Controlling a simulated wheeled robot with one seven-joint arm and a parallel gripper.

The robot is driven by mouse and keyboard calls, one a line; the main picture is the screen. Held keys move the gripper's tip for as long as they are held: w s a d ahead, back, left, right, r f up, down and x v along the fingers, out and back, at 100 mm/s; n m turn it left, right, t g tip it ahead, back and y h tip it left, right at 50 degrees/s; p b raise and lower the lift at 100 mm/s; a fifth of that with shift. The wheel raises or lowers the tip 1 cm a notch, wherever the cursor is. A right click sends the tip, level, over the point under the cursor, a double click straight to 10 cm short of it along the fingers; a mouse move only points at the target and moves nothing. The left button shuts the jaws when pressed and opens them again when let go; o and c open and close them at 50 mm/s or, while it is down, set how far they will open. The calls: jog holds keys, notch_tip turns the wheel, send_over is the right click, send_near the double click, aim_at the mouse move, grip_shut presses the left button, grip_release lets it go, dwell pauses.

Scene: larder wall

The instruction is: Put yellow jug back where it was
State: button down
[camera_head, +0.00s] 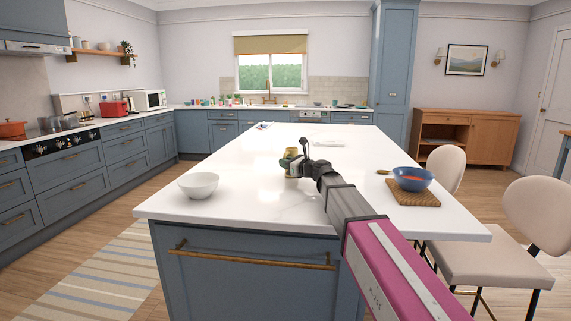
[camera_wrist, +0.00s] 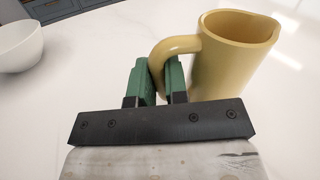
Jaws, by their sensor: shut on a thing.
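The yellow jug (camera_wrist: 230,55) shows large in the wrist view, upright, with its handle on the left side. My gripper (camera_wrist: 161,80) has its two green fingers closed on the jug's handle, one on each side of it. In the head view the jug (camera_head: 291,154) is small and partly hidden by my gripper (camera_head: 302,160), over the white island top (camera_head: 240,165). I cannot tell whether the jug's base touches the top.
A white bowl (camera_head: 198,185) stands left of my gripper, near the island's front edge; it also shows in the wrist view (camera_wrist: 18,45). The island's middle is mostly clear.

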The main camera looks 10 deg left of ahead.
jog(key=c, duration=1.1)
grip_release()
jog(key=shift+c, duration=0.2)
jog(key=v, duration=1.2)
jog(key=shift+r, duration=0.1)
